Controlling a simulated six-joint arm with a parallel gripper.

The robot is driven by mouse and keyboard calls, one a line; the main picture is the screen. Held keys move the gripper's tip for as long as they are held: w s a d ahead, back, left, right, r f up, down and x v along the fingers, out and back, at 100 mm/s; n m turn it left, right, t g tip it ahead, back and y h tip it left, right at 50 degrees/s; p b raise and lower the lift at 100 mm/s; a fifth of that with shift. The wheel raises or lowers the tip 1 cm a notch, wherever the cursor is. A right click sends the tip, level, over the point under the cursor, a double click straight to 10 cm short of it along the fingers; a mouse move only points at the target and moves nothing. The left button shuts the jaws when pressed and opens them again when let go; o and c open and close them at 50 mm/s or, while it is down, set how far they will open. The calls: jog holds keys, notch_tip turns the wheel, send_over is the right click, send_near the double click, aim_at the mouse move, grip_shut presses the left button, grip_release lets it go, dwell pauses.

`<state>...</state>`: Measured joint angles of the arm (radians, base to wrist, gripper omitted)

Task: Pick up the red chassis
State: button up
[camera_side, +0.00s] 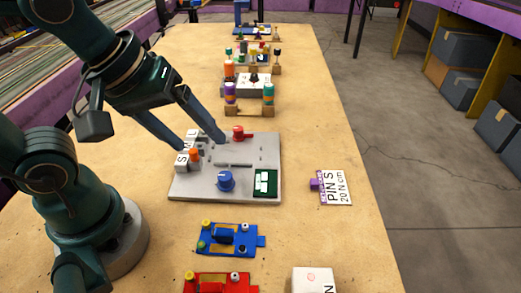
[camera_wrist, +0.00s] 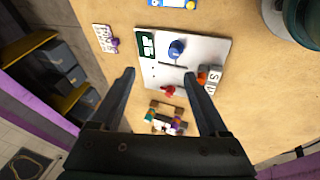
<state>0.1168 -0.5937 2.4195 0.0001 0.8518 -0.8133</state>
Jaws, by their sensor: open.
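The red chassis (camera_side: 235,289) lies on the table at the bottom edge of the side view, partly cut off, with a yellow peg and a white peg on it. I do not see it in the wrist view. My gripper (camera_side: 203,145) is open and empty, with its fingers spread above the far left part of the grey board. In the wrist view my gripper (camera_wrist: 160,75) also shows nothing between its fingers but the board below. The red chassis is well away from it, toward the near end of the table.
A blue chassis (camera_side: 228,239) lies between the red chassis and the grey board (camera_side: 195,189), which carries a blue knob (camera_side: 225,180) and a red part (camera_side: 240,132). A white block (camera_side: 312,279) stands right of the red chassis. A PINS card (camera_side: 336,188) lies at right.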

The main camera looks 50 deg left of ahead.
jog(key=d+f+n+g, duration=0.2)
jog(key=d+n, duration=0.1)
jog(key=d, duration=0.2)
jog(key=m+g, duration=0.1)
jog(key=g, duration=0.2)
send_over(211, 287)
jog(key=shift+y, duration=0.3)
notch_tip(211, 287, down, 8)
jog(key=shift+w+r, duration=0.1)
jog(key=shift+f, duration=2.6)
grip_shut()
